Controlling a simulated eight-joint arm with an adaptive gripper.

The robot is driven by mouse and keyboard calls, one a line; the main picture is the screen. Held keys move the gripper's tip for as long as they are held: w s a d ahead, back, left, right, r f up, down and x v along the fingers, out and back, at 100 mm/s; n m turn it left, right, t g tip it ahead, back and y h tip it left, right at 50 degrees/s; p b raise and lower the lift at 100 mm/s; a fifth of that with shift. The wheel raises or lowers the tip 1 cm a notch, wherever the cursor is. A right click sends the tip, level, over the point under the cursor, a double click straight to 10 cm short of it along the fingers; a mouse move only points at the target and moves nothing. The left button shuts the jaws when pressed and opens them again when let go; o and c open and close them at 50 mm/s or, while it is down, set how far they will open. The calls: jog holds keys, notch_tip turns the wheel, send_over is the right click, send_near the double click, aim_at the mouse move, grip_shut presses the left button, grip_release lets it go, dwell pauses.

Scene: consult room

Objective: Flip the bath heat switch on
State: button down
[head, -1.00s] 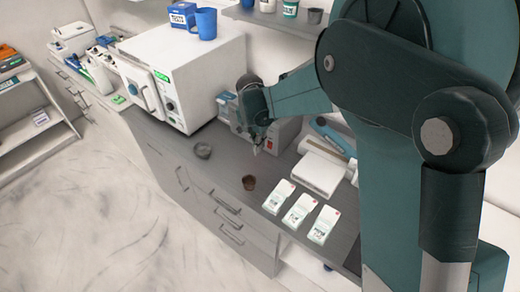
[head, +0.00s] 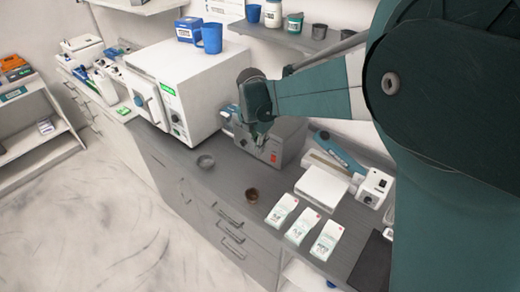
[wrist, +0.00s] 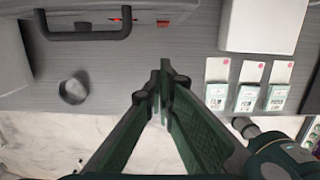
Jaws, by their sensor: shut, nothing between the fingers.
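The bath is a grey box (head: 287,143) on the counter, right of the white steriliser-like cabinet. A small red switch (head: 273,157) sits on its front. In the wrist view a red patch (wrist: 163,22) at the top edge, right of a black handle (wrist: 85,32), looks like this switch; its on or off position is too small to tell. My gripper (head: 260,147) is in front of the bath, just left of the switch in the head view, and hides part of the front. In the wrist view its fingers (wrist: 166,72) are shut, empty, with tips below the red patch.
Three white cards (head: 298,227) lie to the right, near a white box (head: 322,187). The white cabinet (head: 205,75) stands close left of my gripper.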

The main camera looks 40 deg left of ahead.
aim_at(273, 159)
jog(key=shift+p, duration=0.3)
jog(key=shift+s+a+f+p, duration=0.1)
jog(key=shift+s+f+p, duration=0.1)
jog(key=shift+f+p, duration=0.5)
jog(key=shift+f, duration=0.15)
jog(key=f, duration=0.3)
jog(key=w+f, duration=0.1)
jog(key=f, duration=0.5)
jog(key=shift+w+f+p, duration=0.15)
jog(key=shift+f+p, duration=0.2)
jog(key=shift+w+f, duration=0.1)
jog(key=shift+w, duration=1.05)
jog(key=shift+w+f+p, duration=0.1)
jog(key=shift+w+p, duration=0.2)
jog(key=shift+w, duration=0.5)
